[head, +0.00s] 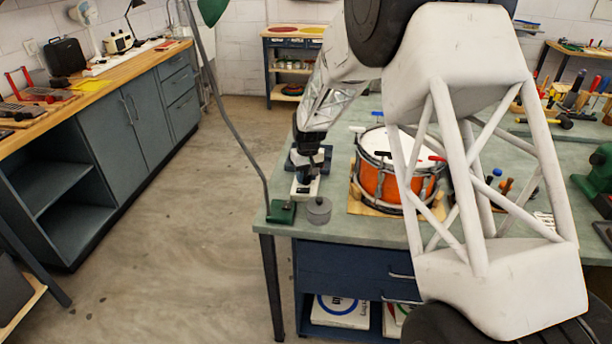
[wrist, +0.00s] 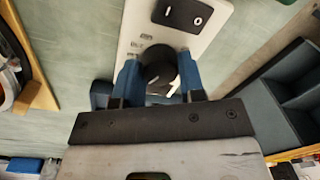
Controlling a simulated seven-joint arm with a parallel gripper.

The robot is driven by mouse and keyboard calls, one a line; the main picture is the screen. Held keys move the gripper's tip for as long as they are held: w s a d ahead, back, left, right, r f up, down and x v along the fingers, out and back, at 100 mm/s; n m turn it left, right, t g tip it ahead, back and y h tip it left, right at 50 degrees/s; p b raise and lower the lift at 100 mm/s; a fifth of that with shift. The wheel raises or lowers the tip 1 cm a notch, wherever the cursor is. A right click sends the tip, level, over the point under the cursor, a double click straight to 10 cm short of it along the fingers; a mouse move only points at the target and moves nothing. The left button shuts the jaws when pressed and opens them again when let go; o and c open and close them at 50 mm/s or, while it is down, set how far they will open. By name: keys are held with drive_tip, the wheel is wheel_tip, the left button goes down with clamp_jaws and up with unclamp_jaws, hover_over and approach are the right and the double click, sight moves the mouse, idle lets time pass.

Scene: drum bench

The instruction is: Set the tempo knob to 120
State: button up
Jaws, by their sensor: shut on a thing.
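The tempo knob (wrist: 156,70) is a dark round knob on a pale panel (wrist: 213,22) in the wrist view. My gripper (wrist: 158,76) has its two blue fingers on either side of the knob and is shut on it. A small light mark shows on the knob. The printed labels beside it are too small to read, so I cannot tell its setting. In the head view my gripper (head: 305,163) points down over the pale device (head: 304,188) at the bench's left end, and the knob is hidden.
An orange drum (head: 369,181) stands on a wooden board right of the device. A grey cylinder (head: 319,210) and a green lamp base (head: 281,212) are close in front. A black rocker switch (wrist: 182,13) is on the panel.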

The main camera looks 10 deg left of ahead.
sight(308, 176)
drive_tip(key=shift+r, duration=0.1)
idle(0.4)
drive_tip(key=o, duration=0.6)
drive_tip(key=shift+o, duration=0.2)
drive_tip(key=shift+r, duration=0.1)
drive_tip(key=shift+w+d+r, duration=0.1)
drive_tip(key=shift+d+r, duration=0.05)
drive_tip(key=shift+r, duration=3.6)
drive_tip(key=shift+d+r, duration=0.1)
